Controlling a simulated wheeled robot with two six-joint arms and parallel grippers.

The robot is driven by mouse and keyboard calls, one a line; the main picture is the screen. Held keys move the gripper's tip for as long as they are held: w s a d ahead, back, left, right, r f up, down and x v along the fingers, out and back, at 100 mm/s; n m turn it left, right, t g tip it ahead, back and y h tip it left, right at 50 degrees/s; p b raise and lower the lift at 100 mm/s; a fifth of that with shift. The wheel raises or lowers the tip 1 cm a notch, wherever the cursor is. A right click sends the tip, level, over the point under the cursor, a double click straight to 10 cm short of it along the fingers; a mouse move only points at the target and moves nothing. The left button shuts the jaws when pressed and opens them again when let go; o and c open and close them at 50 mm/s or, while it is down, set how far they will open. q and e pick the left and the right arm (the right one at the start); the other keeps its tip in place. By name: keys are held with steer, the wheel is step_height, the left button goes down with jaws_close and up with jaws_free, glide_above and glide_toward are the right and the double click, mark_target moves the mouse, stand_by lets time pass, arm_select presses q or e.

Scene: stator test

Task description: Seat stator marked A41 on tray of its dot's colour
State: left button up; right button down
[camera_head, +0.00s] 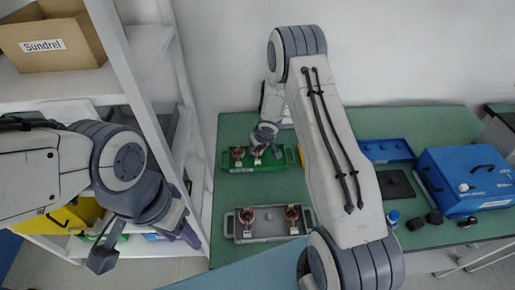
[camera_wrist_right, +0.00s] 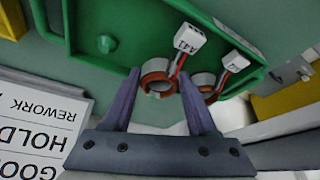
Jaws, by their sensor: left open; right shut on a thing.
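My right gripper (camera_wrist_right: 158,76) is shut on a stator (camera_wrist_right: 158,92), a copper-wound ring with red wires and a white connector whose small print looks like A41. The stator is at the green tray (camera_wrist_right: 100,18); I cannot tell whether it is fully seated. A second stator (camera_wrist_right: 203,80) stands beside it. In the head view my right gripper (camera_head: 267,147) is over the green tray (camera_head: 290,157), with the other stator (camera_head: 237,153) to its left. A grey tray (camera_head: 268,237) in front bears two stators (camera_head: 245,217). My left gripper (camera_head: 146,245) is open and empty. No coloured dot is readable.
A blue tray (camera_head: 385,150), a blue case (camera_head: 468,180) and a dark pad (camera_head: 395,185) lie on the right. A shelf with a Sundrel box (camera_head: 50,42) stands left. A printed sign (camera_wrist_right: 35,125) shows in the wrist view.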

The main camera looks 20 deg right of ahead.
steer(key=shift+f, duration=0.25)
steer(key=shift+c, duration=1.7)
jaws_free()
steer(key=shift+r, duration=0.1)
steer(key=shift+r+p, duration=2.45)
steer(key=shift+p, duration=0.25)
